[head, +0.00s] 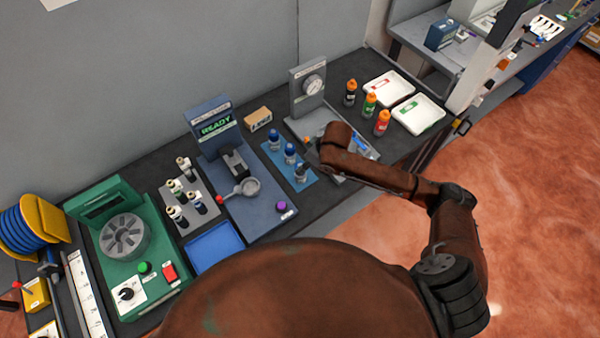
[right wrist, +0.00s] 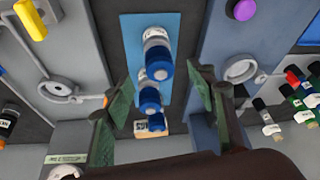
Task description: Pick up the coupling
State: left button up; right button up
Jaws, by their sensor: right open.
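Three grey pieces with blue ends stand in a row on a blue mat (head: 270,153). They are the likeliest couplings, but I cannot tell which one is meant. In the head view they are the far piece (head: 273,140), the middle piece (head: 290,154) and the near piece (head: 301,172). My right gripper (right wrist: 160,82) is open and empty. Its green-padded fingers are spread on either side of the row in the right wrist view, apart from the nearest piece (right wrist: 157,50). In the head view my right arm reaches in just right of the mat. My left gripper is out of view.
A grey gauge stand (head: 307,90) rises behind my right arm. A blue-grey station with a READY screen (head: 216,127) stands left of the mat, with a purple knob (head: 282,206). Orange-capped bottles (head: 369,104) and white trays (head: 418,115) stand to the right.

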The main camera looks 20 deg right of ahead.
jog(key=x, duration=0.7)
jog(key=shift+w+a+f+p, duration=0.1)
jog(key=shift+w+f+p, duration=0.1)
jog(key=shift+f+p, duration=0.15)
jog(key=shift+r, duration=0.1)
jog(key=shift+c, duration=0.2)
grip_shut()
